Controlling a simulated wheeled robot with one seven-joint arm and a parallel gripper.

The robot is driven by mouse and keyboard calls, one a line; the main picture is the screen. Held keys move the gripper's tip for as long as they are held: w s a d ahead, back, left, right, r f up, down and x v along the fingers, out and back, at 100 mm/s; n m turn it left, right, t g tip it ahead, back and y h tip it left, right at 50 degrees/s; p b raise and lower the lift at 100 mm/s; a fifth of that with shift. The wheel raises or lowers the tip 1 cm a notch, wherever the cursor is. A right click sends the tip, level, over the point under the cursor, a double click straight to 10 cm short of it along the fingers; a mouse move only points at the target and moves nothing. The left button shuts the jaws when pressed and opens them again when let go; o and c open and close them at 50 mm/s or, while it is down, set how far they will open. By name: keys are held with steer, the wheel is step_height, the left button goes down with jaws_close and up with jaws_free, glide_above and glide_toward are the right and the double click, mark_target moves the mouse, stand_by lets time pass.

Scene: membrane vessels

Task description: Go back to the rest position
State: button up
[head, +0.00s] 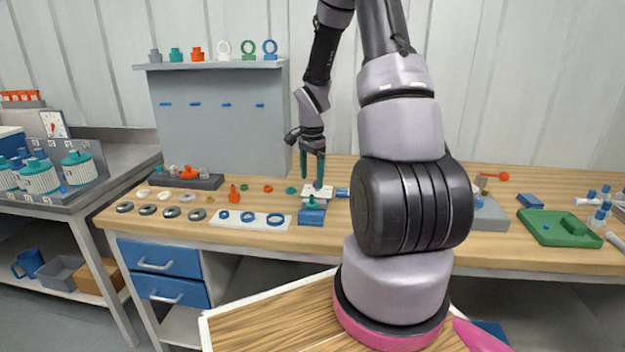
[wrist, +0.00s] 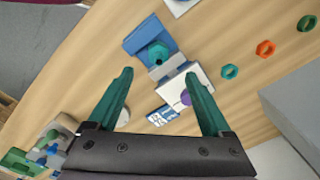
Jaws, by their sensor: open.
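My gripper (head: 312,168) hangs above the workbench with its fingers pointing down. Its two green fingers are open and nothing is between them. In the wrist view my gripper (wrist: 160,100) shows both fingers apart, over the bench. Below it is a blue block (head: 311,216) with a teal piece on top. The same blue block (wrist: 148,38) shows in the wrist view. Beside it is a white block (wrist: 184,84) with a purple round piece, partly behind the right finger. A blue and white labelled item (wrist: 162,115) lies near the fingers.
A white tray (head: 212,221) with blue rings lies front left. A grey panel (head: 222,125) with a shelf of coloured parts stands behind. A green tray (head: 560,240) is at right. My arm hides the bench middle. A side bench (head: 90,190) with teal-capped vessels stands left.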

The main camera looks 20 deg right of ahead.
stand_by(0.3)
steer(key=s+a+r+n+t, duration=0.25)
steer(key=s+r, duration=0.25)
steer(key=r, duration=0.4)
steer(key=s+a+r+n+t, duration=0.1)
steer(key=s+a+r+n, duration=0.25)
steer(key=r, duration=0.55)
steer(key=s+a+r+n+t, duration=0.1)
steer(key=s+a+r+n, duration=0.15)
steer(key=s+r, duration=0.45)
steer(key=s+a+r+n+t+y, duration=0.2)
steer(key=s+a+r+n, duration=0.1)
steer(key=s+r, duration=0.3)
steer(key=shift+s+a+r, duration=0.3)
steer(key=shift+s+a, duration=0.15)
steer(key=shift+s, duration=0.05)
steer(key=shift+c, duration=0.2)
